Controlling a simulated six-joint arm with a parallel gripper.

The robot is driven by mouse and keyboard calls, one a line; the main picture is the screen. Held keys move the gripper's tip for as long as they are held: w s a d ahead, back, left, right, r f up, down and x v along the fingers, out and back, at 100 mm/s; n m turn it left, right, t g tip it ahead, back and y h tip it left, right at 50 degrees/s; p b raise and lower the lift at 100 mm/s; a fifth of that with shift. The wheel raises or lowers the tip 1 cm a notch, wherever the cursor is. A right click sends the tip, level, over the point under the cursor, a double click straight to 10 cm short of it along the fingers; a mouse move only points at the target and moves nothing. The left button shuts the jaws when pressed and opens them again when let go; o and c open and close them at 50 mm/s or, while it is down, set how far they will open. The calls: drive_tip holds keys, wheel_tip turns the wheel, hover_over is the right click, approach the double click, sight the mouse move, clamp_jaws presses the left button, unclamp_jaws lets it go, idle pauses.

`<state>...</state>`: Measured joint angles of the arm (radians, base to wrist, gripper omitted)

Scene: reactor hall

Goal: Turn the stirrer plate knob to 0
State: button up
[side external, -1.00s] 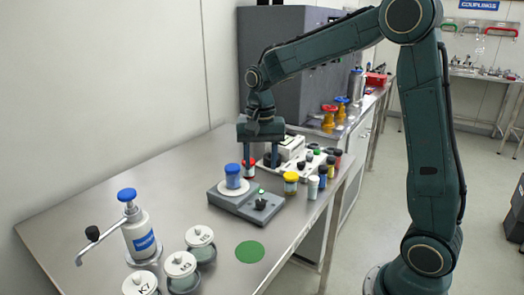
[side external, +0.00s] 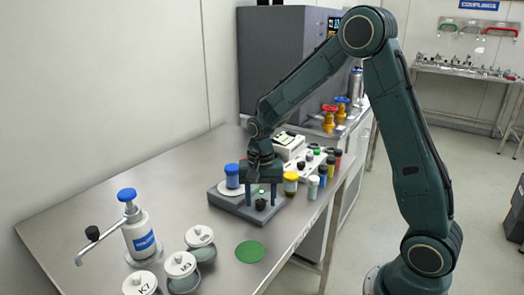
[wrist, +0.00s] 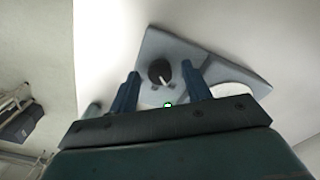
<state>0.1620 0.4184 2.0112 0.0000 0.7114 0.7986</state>
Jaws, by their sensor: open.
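The stirrer plate (side external: 230,207) is a grey slab on the steel table, and it also shows in the wrist view (wrist: 205,55). Its black knob (wrist: 160,70) with a white pointer shows in the wrist view, the pointer slanting to the lower right. In the side view the knob (side external: 260,204) is seen between the fingers. My gripper (side external: 261,199) is open and points down at the knob, one finger on each side; I cannot tell whether they touch it. A blue-capped vessel (side external: 232,177) stands on the plate's white disc. The scale marks are not readable.
Yellow-banded (side external: 291,183), white (side external: 312,188) and other small jars stand close to the right of the plate. A green disc (side external: 250,251) and lidded pots (side external: 200,238) lie in front. A pump bottle (side external: 140,236) stands at left. The table's left middle is clear.

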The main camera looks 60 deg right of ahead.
drive_tip(key=shift+c, duration=0.5)
drive_tip(key=c, duration=0.9)
drive_tip(key=shift+n, duration=0.4)
drive_tip(key=n, duration=0.3)
drive_tip(key=shift+n, duration=2.1)
drive_tip(key=o, duration=1)
